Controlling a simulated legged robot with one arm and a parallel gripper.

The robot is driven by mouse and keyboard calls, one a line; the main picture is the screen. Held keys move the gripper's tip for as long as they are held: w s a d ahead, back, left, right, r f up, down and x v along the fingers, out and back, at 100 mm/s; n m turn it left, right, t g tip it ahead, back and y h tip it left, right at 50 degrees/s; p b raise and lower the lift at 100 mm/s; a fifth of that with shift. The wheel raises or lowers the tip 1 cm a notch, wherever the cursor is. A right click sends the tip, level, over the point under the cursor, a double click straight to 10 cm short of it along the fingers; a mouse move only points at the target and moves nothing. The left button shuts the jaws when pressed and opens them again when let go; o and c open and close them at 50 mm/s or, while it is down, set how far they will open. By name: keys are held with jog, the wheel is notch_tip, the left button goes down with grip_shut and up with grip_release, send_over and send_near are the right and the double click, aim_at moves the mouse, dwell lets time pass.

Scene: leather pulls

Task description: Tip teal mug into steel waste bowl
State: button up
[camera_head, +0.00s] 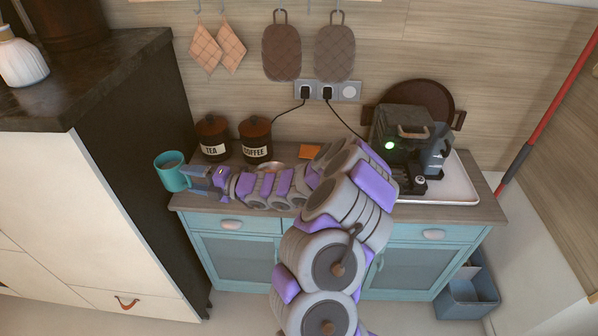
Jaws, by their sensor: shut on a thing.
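The teal mug (171,178) is at the far left end of the counter, close to the dark side of the tall cabinet. It looks roughly upright, with its opening facing up and a greyish-brown inside. My gripper (194,179) reaches in from the right and is shut on the mug at its right side; the exact contact is hard to see. I cannot tell how high the mug is above the counter. A metallic rim, apparently the steel waste bowl (270,166), shows behind my arm, in front of the coffee canister. My arm hides most of it.
The tea canister (213,138) and coffee canister (256,140) stand along the wall. An orange card (310,152) lies behind my arm. A coffee machine (405,140) sits on a white tray (463,188) at right. The tall cabinet (135,150) bounds the left.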

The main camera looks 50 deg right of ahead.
jog(key=s+d+f+m+t+h+b, duration=0.1)
jog(key=d+f+m+h, duration=0.15)
jog(key=d+h, duration=0.45)
jog(key=d+f+m+t+h+b, duration=0.15)
jog(key=d+m, duration=0.25)
jog(key=d, duration=0.6)
jog(key=s+d+f+h+b, duration=0.1)
jog(key=s+d+f+h, duration=0.3)
jog(key=d, duration=0.3)
jog(key=s+d+f+h+b, duration=0.2)
jog(key=s+d+f+h, duration=0.2)
jog(key=d, duration=0.3)
jog(key=shift+s+f+n+g+h, duration=0.15)
jog(key=shift+f+n+g+h, duration=0.25)
jog(key=shift+h, duration=0.45)
jog(key=shift+a+f+n+p, duration=0.3)
jog(key=shift+f+n+p, duration=0.25)
jog(key=shift+n+p, duration=0.45)
jog(key=shift+n+p, duration=0.25)
jog(key=shift+p, duration=0.45)
jog(key=shift+d+f+n+p, duration=0.15)
jog(key=shift+n+p, duration=0.15)
jog(key=shift+n, duration=0.2)
jog(key=shift+n+t+p, duration=0.3)
jog(key=shift+t, duration=0.05)
